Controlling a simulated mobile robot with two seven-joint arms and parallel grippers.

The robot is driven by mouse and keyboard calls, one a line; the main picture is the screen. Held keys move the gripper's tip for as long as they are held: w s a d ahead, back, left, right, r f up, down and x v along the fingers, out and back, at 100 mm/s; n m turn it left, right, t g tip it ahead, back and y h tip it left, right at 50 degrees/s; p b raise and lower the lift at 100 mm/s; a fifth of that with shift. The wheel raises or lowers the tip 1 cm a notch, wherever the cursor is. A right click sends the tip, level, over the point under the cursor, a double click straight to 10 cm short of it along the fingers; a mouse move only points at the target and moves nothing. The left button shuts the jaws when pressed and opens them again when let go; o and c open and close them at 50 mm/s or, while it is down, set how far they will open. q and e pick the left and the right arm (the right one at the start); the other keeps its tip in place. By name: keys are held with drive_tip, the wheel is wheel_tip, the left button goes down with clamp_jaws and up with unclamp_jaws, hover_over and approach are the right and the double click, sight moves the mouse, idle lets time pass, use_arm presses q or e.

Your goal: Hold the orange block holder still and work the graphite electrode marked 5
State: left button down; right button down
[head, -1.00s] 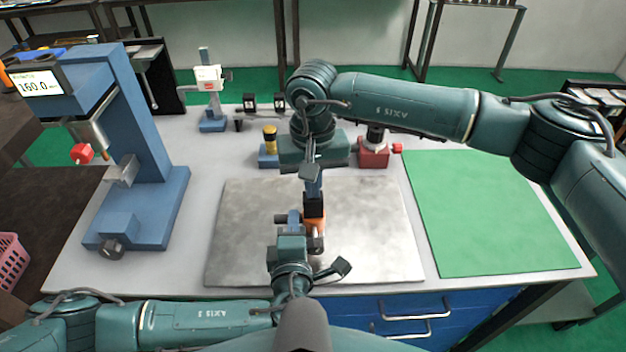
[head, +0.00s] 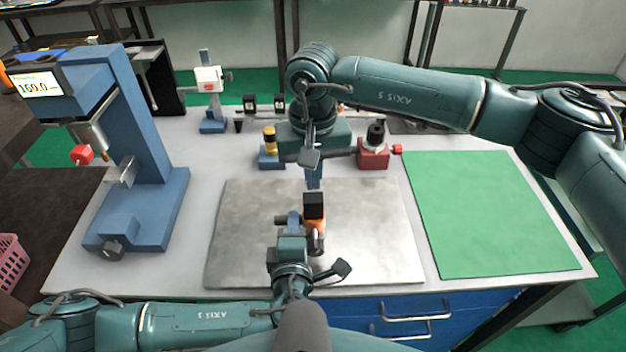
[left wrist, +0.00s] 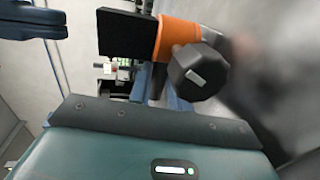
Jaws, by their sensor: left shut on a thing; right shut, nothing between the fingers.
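The orange block holder (head: 317,240) stands on the grey metal plate near its front middle. A black block, the graphite electrode (head: 314,205), sits upright on top of it; no number can be read on it. My left gripper (head: 303,230) is shut on the holder from the front left. In the left wrist view the orange holder (left wrist: 178,36) shows with the black electrode (left wrist: 127,33) and a dark hexagonal knob (left wrist: 198,73). My right gripper (head: 314,184) is shut and empty, just above and behind the electrode, apparently clear of it.
The metal plate (head: 245,225) is otherwise bare. A blue press-like stand (head: 150,150) with a display reading 160.0 is at left. A green mat (head: 490,215) lies clear at right.

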use_arm(q)
drive_tip(key=shift+a+f, duration=0.1)
drive_tip(key=shift+f, duration=0.15)
use_arm(e)
wheel_tip(320, 180, up, 11)
drive_tip(key=shift+r, duration=0.2)
idle(0.6)
use_arm(q)
drive_tip(key=c, duration=1.2)
unclamp_jaws()
drive_tip(key=shift+r, duration=0.15)
